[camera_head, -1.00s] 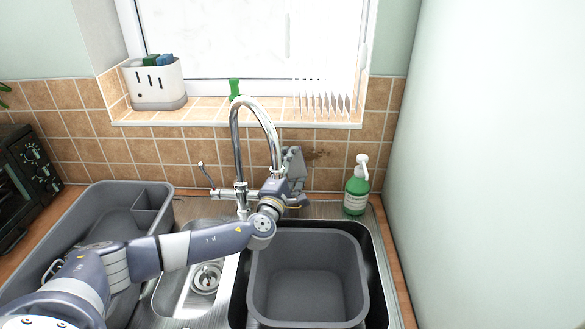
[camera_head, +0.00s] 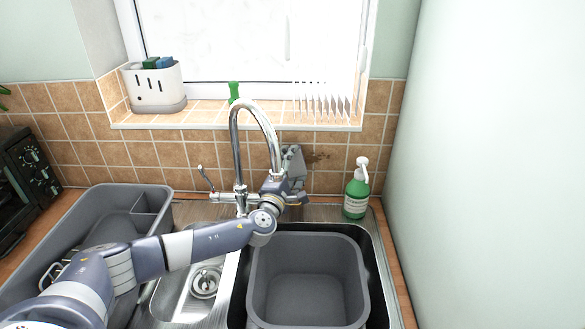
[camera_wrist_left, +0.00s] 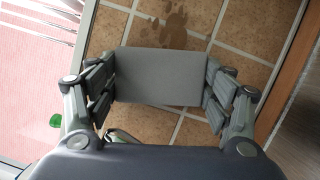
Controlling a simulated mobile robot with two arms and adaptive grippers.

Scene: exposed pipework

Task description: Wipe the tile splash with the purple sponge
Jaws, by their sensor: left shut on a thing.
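The tile splash is a brown stain (camera_head: 318,158) on the tan wall tiles below the window sill, right of the tap. It also shows at the top of the left wrist view (camera_wrist_left: 165,32). My left gripper (camera_head: 292,162) is behind the tap spout, close to the wall and just left of the stain. In the left wrist view its fingers (camera_wrist_left: 160,85) are shut on a flat block, the sponge (camera_wrist_left: 160,75), which looks grey rather than purple here. The stain extends beyond the sponge's far edge; whether the sponge touches the tiles is unclear. My right gripper is not in view.
The chrome tap (camera_head: 238,150) arches close beside my left arm. A green soap bottle (camera_head: 356,192) stands right of the gripper. A grey basin (camera_head: 308,280) sits in the sink below. A plate rack (camera_head: 325,100) and a white caddy (camera_head: 154,88) stand on the sill.

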